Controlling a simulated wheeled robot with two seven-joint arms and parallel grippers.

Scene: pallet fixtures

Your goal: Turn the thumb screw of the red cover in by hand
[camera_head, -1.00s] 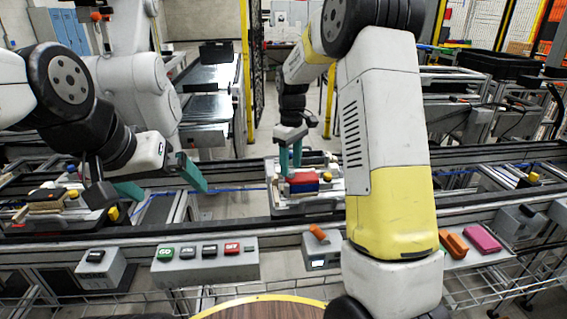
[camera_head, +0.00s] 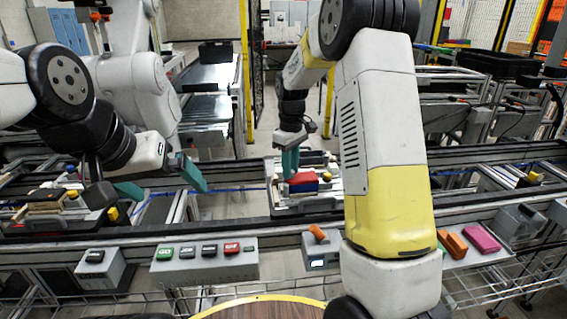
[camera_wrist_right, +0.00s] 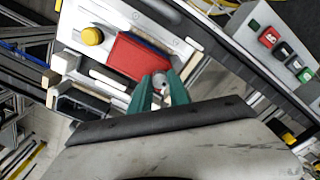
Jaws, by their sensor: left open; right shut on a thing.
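The red cover (camera_head: 302,181) lies on a blue part on the pallet fixture in the middle of the conveyor. It also shows in the right wrist view (camera_wrist_right: 136,57). My right gripper (camera_head: 290,172) points down at the cover's left end. In the right wrist view, its green fingers are shut on the small pale thumb screw (camera_wrist_right: 160,82), just beside the cover's edge. The fingers hide part of the screw, and its depth cannot be told. My left gripper (camera_head: 160,181) is open and empty over the conveyor, left of the fixture.
A second fixture (camera_head: 48,205) stands on the conveyor at the left. A yellow knob (camera_wrist_right: 92,36) sits near the cover. A button box (camera_head: 205,262) is at the front rail. Orange and magenta blocks (camera_head: 482,238) lie at the front right.

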